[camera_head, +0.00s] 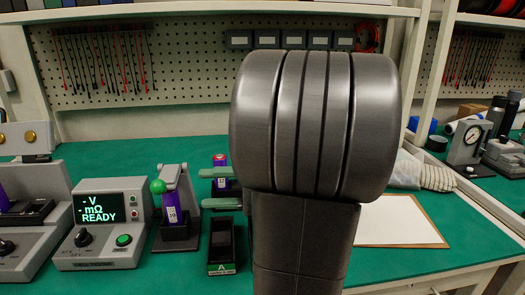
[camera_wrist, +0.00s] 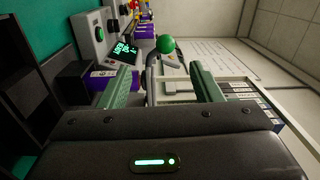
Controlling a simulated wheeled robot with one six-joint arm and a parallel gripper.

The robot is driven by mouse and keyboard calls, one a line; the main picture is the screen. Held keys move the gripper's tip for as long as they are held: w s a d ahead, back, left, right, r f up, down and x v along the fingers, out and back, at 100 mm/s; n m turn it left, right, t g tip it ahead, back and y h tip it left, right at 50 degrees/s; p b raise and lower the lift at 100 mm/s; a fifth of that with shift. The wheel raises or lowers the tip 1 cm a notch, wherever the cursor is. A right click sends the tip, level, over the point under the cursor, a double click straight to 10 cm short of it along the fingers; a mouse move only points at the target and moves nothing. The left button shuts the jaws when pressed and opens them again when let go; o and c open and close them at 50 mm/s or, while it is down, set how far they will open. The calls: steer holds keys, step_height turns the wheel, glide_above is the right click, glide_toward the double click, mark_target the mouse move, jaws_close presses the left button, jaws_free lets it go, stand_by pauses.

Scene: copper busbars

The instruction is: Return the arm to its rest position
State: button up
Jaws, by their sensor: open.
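My gripper (camera_wrist: 163,88) is open, its two green fingers spread apart in the wrist view. In the head view the fingers (camera_head: 217,188) point left from behind my large grey arm link, which hides the rest of the hand. A purple cell with a red top (camera_head: 220,160) shows around the fingers there; I cannot tell if it is between them or behind. In the wrist view no held object is clear between the fingers; a grey fixture and a green ball (camera_wrist: 166,44) lie beyond. A purple block (camera_wrist: 100,81) lies beside the left finger.
A meter reading READY (camera_head: 101,222), a clamp stand with a purple cell (camera_head: 173,212) and a black tray marked A (camera_head: 222,248) stand on the green bench. A clipboard (camera_head: 395,222) lies right of my arm, with a gauge (camera_head: 466,142) further right. A pegboard (camera_head: 190,65) stands behind.

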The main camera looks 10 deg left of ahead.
steer(key=b+x, duration=0.2)
steer(key=x, duration=1.1)
steer(key=shift+r, duration=0.15)
steer(key=shift+s, duration=0.1)
steer(key=shift+d, duration=0.1)
